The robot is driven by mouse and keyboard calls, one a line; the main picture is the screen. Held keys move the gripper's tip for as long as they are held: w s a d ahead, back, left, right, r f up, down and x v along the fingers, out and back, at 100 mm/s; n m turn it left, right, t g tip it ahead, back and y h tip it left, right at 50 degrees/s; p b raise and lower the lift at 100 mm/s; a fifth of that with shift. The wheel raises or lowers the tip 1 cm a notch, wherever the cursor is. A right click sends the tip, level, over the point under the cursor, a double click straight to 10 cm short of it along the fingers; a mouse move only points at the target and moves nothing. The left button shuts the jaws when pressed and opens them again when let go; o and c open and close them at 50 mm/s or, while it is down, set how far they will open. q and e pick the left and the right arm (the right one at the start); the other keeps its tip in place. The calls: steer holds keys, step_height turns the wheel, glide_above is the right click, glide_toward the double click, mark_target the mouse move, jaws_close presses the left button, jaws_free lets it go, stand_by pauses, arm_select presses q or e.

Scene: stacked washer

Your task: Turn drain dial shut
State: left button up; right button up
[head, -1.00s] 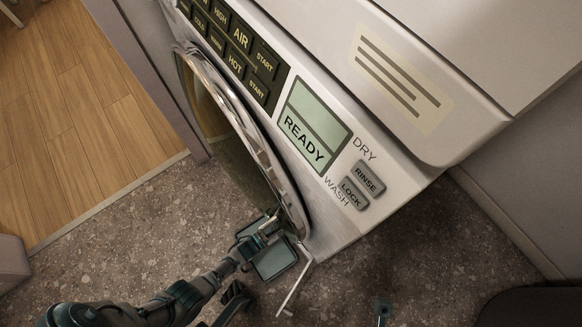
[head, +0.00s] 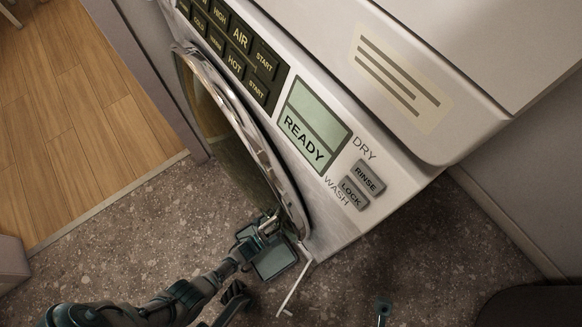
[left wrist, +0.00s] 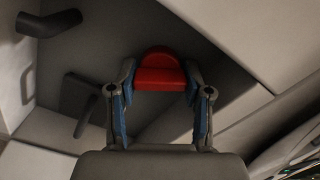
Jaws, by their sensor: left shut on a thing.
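In the left wrist view, the drain dial (left wrist: 160,76) is a red knob with a rounded top, in a dark recess. The fingers of my left gripper (left wrist: 160,88) stand on either side of it, shut on it. In the head view, my left gripper (head: 266,226) is low at the washer's front, beside the lower end of the round door. The dial is hidden there. My right gripper does not show clearly in either view.
The washer (head: 345,232) has a lit panel reading READY (head: 305,138). A thin white flap (head: 294,288) sticks out near its lower front. In the wrist view, a black pipe end (left wrist: 50,22) and a dark bracket (left wrist: 86,98) lie left. Speckled floor (head: 130,235) is open at left.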

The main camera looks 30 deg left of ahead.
arm_select(q)
steer(key=m, duration=0.4)
steer(key=shift+s+d+f+m, duration=0.15)
steer(key=shift+d+f+m, duration=0.1)
steer(key=shift+m, duration=0.75)
steer(key=shift+s+d+f, duration=0.1)
steer(key=o, duration=0.9)
steer(key=shift+a, duration=0.2)
steer(key=shift+s+a, duration=0.1)
steer(key=shift+s, duration=0.05)
steer(key=v, duration=1.1)
steer(key=shift+s, duration=0.2)
